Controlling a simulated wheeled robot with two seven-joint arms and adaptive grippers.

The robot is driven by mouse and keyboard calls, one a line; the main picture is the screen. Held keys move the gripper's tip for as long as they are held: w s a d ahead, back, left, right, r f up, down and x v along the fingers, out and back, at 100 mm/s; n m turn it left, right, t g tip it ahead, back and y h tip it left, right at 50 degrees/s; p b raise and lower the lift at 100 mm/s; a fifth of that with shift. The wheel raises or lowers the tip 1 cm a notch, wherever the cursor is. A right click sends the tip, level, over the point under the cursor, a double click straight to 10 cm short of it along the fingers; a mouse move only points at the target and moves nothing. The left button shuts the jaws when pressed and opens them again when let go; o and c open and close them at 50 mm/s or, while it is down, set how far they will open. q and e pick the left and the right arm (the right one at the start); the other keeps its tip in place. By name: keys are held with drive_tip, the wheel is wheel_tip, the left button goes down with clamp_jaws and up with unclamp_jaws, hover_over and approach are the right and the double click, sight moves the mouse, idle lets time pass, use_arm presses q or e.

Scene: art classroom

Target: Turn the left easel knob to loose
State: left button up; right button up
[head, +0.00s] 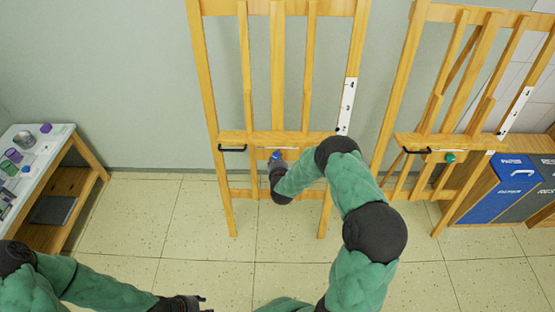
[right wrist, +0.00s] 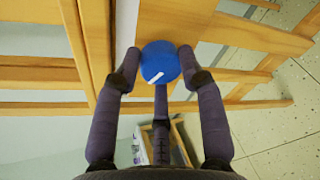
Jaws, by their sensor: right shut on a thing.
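The left easel (head: 244,136) is wooden and stands against the wall. Its blue knob (head: 276,154) sits low at the middle, below the tray ledge.
A second easel (head: 405,97) with a green knob (head: 450,157) stands to the right. Blue and grey bins (head: 500,190) are beyond it. A side table (head: 38,167) with jars is at far left. The floor between the table and the left easel is clear.

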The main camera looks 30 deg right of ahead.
drive_tip(key=shift+a, duration=0.2)
drive_tip(key=o, duration=1.1)
drive_tip(key=shift+w, duration=0.15)
drive_tip(key=shift+o, duration=0.2)
drive_tip(key=shift+d, duration=0.1)
drive_tip(key=shift+s+r, duration=0.15)
drive_tip(key=shift+s, duration=0.3)
drive_tip(key=v, duration=1.1)
drive_tip(key=shift+a, duration=0.2)
